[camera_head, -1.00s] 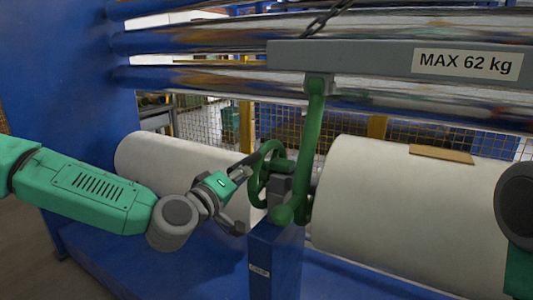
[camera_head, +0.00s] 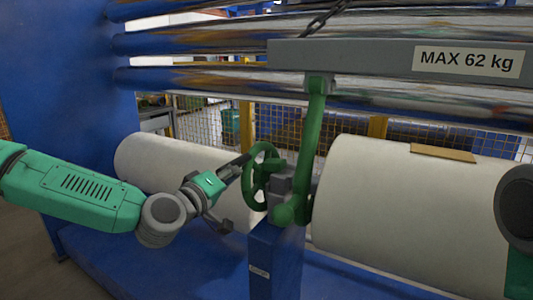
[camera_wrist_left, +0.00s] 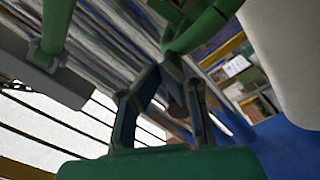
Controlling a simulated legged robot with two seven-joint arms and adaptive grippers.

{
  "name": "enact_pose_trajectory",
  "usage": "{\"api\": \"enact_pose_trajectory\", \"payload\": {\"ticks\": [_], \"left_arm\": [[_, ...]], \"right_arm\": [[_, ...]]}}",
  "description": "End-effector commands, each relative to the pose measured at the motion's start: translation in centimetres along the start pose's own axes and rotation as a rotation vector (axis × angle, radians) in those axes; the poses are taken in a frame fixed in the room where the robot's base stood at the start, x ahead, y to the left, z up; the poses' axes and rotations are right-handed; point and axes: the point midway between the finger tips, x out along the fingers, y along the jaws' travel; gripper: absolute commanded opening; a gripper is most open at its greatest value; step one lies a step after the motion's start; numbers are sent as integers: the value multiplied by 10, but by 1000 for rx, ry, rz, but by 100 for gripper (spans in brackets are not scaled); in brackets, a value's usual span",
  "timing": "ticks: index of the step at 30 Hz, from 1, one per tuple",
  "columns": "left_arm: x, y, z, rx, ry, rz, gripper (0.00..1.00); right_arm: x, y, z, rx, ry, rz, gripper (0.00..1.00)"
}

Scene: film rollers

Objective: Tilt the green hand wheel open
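The green hand wheel (camera_head: 247,190) is mounted on a grey block atop the blue post, left of the green lever arm. Its rim faces partly left in the head view. My left gripper (camera_head: 238,192) is just left of the wheel, its fingers spread apart and nothing between them. The upper finger is close to the rim; I cannot tell if it touches. In the left wrist view the wheel rim (camera_wrist_left: 205,35) curves past the top, beyond the fingers (camera_wrist_left: 160,100). Only part of my right arm shows at the right edge; its gripper is out of view.
The blue post (camera_head: 275,262) stands below the wheel. The green lever arm (camera_head: 314,140) rises to a grey beam (camera_head: 350,57) marked "MAX 62 kg". White rolls lie left (camera_head: 165,165) and right (camera_head: 400,210). Chrome rollers (camera_head: 200,42) cross behind.

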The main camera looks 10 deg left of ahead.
Motion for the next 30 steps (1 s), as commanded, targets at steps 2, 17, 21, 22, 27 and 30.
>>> {"api": "enact_pose_trajectory", "payload": {"ticks": [2,17,21,22,27,30], "left_arm": [[0,2,-2,1,4,3,0],[0,-4,-4,1,-2,2,0],[0,-6,-5,0,-2,3,0],[0,-6,-5,0,-3,3,0],[0,-3,-2,1,-3,3,0],[0,-1,2,0,-3,2,0]], "right_arm": [[0,0,0,0,0,0,0],[3,0,0,0,0,0,0],[4,0,0,0,0,0,0],[3,0,0,0,0,0,0],[3,0,0,0,0,0,0],[3,0,0,0,0,0,0]]}}
